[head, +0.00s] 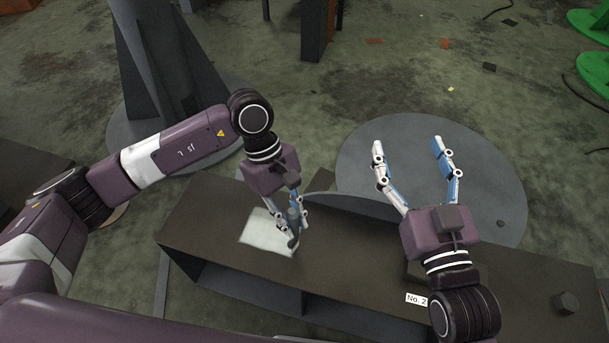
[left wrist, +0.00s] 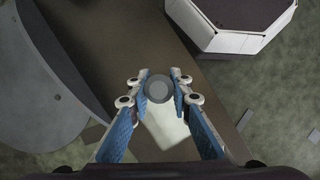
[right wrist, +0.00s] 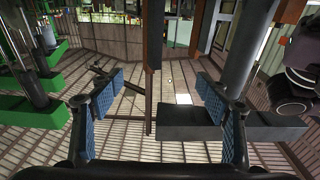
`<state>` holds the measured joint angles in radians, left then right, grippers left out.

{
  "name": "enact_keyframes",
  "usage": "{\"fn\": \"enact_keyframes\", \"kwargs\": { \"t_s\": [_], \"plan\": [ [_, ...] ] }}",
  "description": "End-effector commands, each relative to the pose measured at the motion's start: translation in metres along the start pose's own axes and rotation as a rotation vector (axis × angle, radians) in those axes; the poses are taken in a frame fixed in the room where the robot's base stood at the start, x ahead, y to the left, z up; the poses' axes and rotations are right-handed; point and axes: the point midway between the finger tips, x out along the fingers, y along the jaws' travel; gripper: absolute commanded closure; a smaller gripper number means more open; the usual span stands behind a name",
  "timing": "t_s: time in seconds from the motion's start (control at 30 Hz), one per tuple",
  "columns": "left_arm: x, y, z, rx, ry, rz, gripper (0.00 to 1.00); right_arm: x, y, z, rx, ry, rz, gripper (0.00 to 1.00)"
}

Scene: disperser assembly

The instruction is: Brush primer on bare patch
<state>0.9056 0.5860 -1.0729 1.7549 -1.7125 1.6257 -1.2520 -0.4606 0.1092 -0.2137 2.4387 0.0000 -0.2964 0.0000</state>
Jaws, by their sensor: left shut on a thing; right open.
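A pale, nearly rectangular patch (head: 258,235) lies on top of the dark beam (head: 350,228); it also shows in the left wrist view (left wrist: 166,134). My left gripper (head: 291,228) is shut on a dark upright tool, seemingly the brush (head: 294,242), at the patch's right edge. In the left wrist view the brush's round grey end (left wrist: 159,89) sits between the fingertips. Its bristles are hidden, and I cannot tell whether it touches the patch. My right gripper (head: 408,146) is open and empty, reaching past the beam; its spread fingers show in the right wrist view (right wrist: 165,95).
A round grey plate (head: 470,170) lies beyond the beam at right. A "No. 2" label (head: 416,299) and a dark hex-shaped piece (head: 567,302) are on the beam's right part. A grey column (head: 150,60) stands behind my left arm. The floor at upper right is mostly open.

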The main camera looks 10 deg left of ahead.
Motion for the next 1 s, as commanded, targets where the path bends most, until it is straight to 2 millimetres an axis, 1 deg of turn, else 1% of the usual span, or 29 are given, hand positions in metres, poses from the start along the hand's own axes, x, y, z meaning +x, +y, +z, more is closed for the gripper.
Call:
{"fn": "enact_keyframes", "kwargs": {
  "t_s": [0.03,0.57,1.0],
  "plan": [
    [-0.009,0.002,0.003,0.002,0.002,0.007,1.0,0.0,0.001,0.003,-0.001,-0.02,0.001,0.3],
    [-0.025,0.003,0.009,-0.004,0.002,0.007,1.0,-0.011,0.007,0.05,-0.005,-0.237,0.014,0.3],
    [-0.04,0.004,0.015,-0.009,0.002,0.009,1.0,-0.028,0.012,0.085,-0.006,-0.408,0.024,0.3]
  ]
}}
